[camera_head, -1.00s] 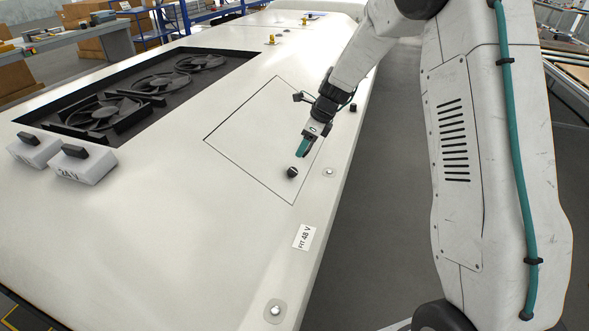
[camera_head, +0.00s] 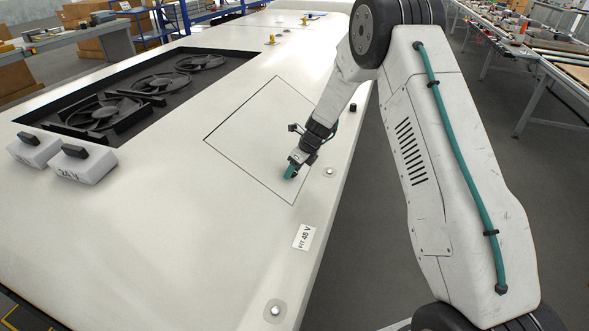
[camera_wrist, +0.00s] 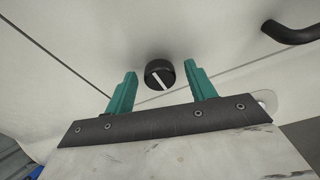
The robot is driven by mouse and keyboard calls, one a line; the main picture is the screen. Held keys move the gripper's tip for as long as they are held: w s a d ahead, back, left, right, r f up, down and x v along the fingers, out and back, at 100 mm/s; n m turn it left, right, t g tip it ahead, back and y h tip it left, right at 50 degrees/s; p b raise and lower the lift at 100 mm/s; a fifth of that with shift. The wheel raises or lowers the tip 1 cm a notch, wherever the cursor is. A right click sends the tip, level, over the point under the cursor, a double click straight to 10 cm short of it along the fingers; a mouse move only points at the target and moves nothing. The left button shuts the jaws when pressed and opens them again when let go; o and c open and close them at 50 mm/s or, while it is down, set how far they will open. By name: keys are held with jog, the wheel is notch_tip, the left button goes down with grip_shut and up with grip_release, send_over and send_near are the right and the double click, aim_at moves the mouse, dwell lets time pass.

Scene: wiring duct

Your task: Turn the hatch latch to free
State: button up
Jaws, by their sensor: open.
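The hatch latch (camera_wrist: 159,74) is a round black knob with a white line on its face, near a corner of the hatch. In the wrist view the line runs slanted, from upper left to lower right. The hatch (camera_head: 262,135) is a flat white panel outlined by a thin dark seam. My gripper (camera_head: 289,174) is at the latch's corner and hides the latch in the head view. In the wrist view my gripper (camera_wrist: 160,84) has its green fingers apart, one on each side of the latch, with gaps to both. It holds nothing.
A "FIT 48 V" label (camera_head: 304,237) is on the surface. The white surface around the hatch is mostly clear.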

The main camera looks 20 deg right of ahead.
jog(key=c, duration=1)
jog(key=shift+o, duration=0.2)
jog(key=shift+n, duration=0.3)
jog(key=n, duration=0.3)
jog(key=shift+n+t, duration=0.3)
jog(key=n, duration=0.4)
jog(key=shift+s+a+t+h, duration=0.1)
jog(key=shift+s+t+h, duration=0.05)
jog(key=shift+t+h, duration=0.25)
jog(key=n, duration=0.4)
jog(key=shift+s+n+t, duration=0.1)
jog(key=shift+n+t, duration=0.6)
jog(key=shift+n, duration=1.8)
